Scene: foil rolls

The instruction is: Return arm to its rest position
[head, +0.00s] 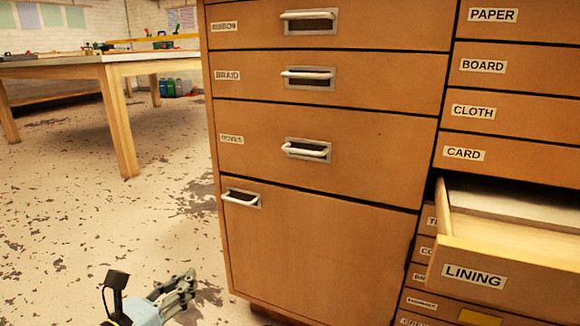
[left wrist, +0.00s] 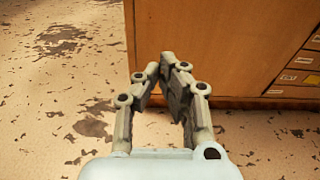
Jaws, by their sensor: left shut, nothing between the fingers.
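My left gripper (head: 187,282) is low at the bottom of the head view, in front of the worn floor and left of the wooden cabinet (head: 310,260). In the left wrist view its fingers (left wrist: 168,68) are drawn together and hold nothing. The cabinet's lower corner shows just beyond the fingers there; I cannot tell the exact gap. My right gripper is in neither view.
The LINING drawer (head: 500,285) stands pulled out at the right, with a pale flat sheet (head: 510,200) inside. The other labelled drawers look shut. A workbench (head: 105,68) stands at the back left. The floor (head: 80,220) between is clear.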

